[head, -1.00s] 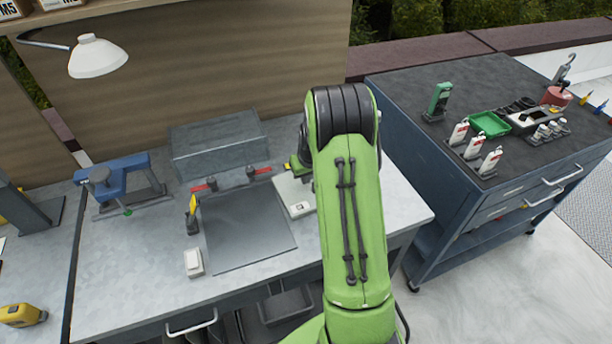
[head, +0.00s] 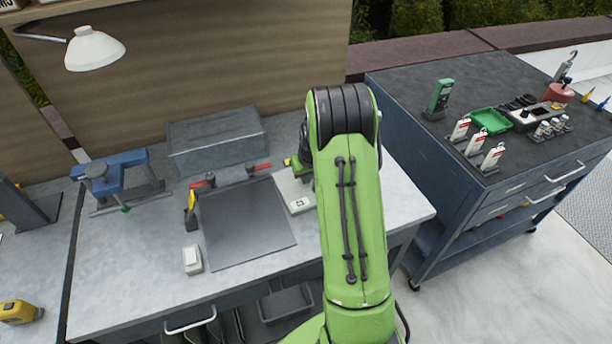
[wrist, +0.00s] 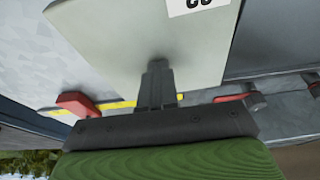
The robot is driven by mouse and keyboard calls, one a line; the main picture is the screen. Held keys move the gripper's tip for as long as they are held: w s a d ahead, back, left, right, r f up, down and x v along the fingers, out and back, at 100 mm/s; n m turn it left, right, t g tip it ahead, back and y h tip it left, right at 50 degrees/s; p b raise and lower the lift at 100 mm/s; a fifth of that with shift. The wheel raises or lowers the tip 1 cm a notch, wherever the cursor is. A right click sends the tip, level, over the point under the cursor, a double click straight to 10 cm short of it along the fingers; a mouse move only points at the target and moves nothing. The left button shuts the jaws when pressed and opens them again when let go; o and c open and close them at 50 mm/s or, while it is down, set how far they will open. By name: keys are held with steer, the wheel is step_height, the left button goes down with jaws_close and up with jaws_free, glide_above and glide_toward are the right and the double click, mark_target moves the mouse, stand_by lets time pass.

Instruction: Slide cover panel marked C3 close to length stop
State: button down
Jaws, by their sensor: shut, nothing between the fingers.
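The pale cover panel (head: 296,197) lies on the bench at the right edge of a dark grey plate, partly hidden behind my arm. In the wrist view the panel (wrist: 130,40) fills the upper middle. Its white label (wrist: 197,4) is cut off by the frame; the visible part fits C3. My gripper (wrist: 157,68) is shut and empty, its fingertips over the panel near one edge. I cannot tell whether they touch it. A red part (wrist: 78,103) and a yellow strip (wrist: 115,104) lie beside that edge. I cannot tell which part is the length stop.
The dark plate (head: 245,225) has red-handled clamps (head: 203,183) along its back edge. A yellow-and-black tool (head: 191,210) and a white block (head: 192,260) are at its left. A grey box (head: 217,140) stands behind. A tool cart (head: 480,190) stands at right.

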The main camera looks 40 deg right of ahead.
steer(key=shift+s+d+f, duration=0.1)
steer(key=shift+s+d, duration=0.25)
steer(key=shift+d, duration=0.7)
steer(key=shift+s+d, duration=0.35)
steer(key=shift+d, duration=0.7)
steer(key=shift+s+d+f, duration=0.1)
steer(key=shift+s+d, duration=0.25)
steer(key=shift+d, duration=0.7)
step_height(320, 180, up, 7)
steer(key=p, duration=0.4)
steer(key=shift+r, duration=0.15)
steer(key=shift+w, duration=0.1)
